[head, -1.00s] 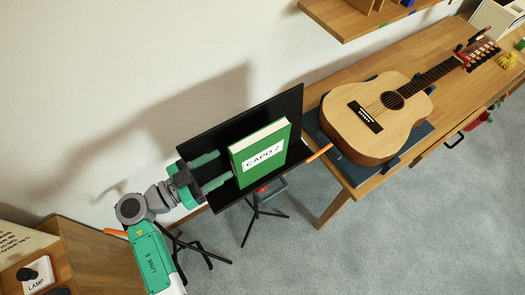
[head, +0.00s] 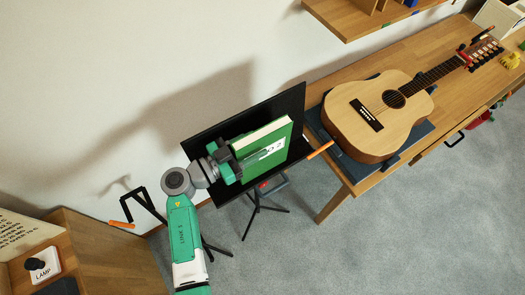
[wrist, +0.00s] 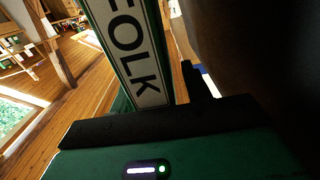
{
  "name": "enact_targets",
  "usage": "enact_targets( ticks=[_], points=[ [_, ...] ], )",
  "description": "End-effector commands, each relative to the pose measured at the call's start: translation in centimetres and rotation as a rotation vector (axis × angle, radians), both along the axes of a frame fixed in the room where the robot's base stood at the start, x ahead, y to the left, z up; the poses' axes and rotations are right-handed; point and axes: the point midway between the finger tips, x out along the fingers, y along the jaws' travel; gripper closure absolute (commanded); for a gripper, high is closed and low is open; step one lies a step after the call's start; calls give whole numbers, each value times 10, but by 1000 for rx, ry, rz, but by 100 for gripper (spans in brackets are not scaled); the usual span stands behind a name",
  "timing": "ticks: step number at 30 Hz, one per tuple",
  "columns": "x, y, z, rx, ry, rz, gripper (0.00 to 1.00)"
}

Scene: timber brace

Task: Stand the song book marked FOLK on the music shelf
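The green song book (head: 272,158) stands on the black music stand (head: 296,100), its pale page edge showing on top. The CAPO 2 label on its cover is partly covered by my gripper. In the wrist view the spine of the FOLK book (wrist: 128,50) runs up from just beyond the gripper body, its label close to the camera. My gripper (head: 240,160) is at the book's left edge, its fingers along the book's sides, and looks shut on it. The fingertips are mostly hidden. A wooden shelf (head: 350,20) is at the top of the head view.
A guitar (head: 378,110) lies on a dark pad on the wooden bench (head: 455,100), right of the stand. An orange peg (head: 320,150) sticks out at the stand's right edge. A wooden cabinet with a LAMP switch (head: 40,266) is at lower left. The floor in front is clear.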

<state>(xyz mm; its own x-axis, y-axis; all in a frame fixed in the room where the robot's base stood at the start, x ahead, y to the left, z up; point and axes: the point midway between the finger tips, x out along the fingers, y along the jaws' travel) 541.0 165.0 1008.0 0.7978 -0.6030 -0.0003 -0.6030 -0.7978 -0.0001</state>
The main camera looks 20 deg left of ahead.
Motion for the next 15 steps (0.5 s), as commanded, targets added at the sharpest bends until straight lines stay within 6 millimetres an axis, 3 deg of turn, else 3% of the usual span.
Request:
enact_targets(
  ticks=[1,7,15],
  points=[
    [0,0,0,0,0,0,63],
    [0,0,0,0,0,0,100],
    [0,0,1,0,-1,0,100]
  ],
)
